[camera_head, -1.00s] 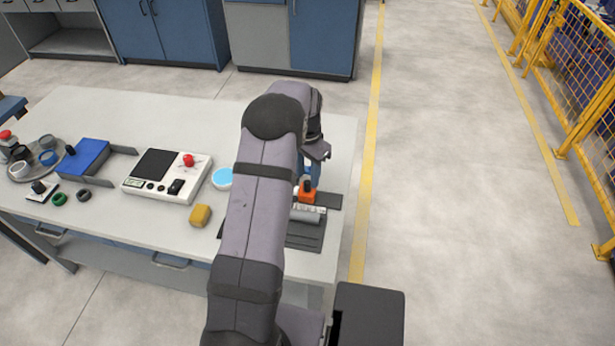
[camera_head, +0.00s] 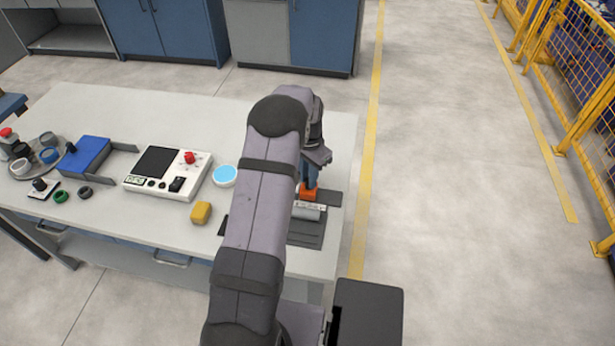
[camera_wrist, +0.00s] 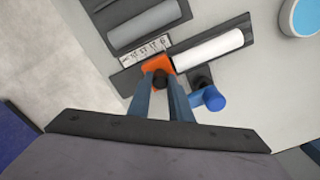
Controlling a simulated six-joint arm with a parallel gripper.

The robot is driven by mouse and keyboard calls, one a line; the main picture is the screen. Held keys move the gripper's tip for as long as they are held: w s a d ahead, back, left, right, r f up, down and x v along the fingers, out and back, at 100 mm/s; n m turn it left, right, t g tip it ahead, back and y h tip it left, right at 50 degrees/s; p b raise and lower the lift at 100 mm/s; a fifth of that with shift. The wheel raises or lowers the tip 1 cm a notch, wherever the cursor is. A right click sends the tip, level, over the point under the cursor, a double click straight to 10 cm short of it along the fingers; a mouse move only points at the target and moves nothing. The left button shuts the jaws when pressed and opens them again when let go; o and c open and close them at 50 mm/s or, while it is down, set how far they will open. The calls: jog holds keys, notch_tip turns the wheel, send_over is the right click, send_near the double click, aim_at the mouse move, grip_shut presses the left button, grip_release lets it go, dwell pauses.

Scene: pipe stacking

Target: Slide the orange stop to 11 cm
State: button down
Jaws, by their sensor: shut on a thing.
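The orange stop (camera_head: 309,193) sits on a dark rail at the right end of the table, beside a white scale (camera_head: 312,207). In the wrist view the orange stop (camera_wrist: 156,65) has a black knob (camera_wrist: 161,82) on it, and the scale (camera_wrist: 146,52) with printed numbers runs along its edge. I cannot read exactly which mark the stop is at. My gripper (camera_wrist: 162,88) is shut on the stop's knob, with a finger on either side. In the head view my arm hides the left part of the rail.
A white pipe (camera_wrist: 208,48) lies beside the stop, and a grey pipe (camera_wrist: 145,24) lies in a dark holder. A blue-capped piece (camera_wrist: 210,99) is close to the right finger. A yellow block (camera_head: 201,213) and a blue-topped round dish (camera_head: 224,176) stand left of my arm.

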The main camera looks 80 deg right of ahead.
jog(key=shift+s, duration=1)
jog(key=c, duration=1.6)
grip_release()
jog(key=shift+w, duration=0.2)
jog(key=shift+s, duration=0.1)
notch_tip(320, 180, up, 7)
jog(key=shift+r+b, duration=0.2)
jog(key=shift+b, duration=1.05)
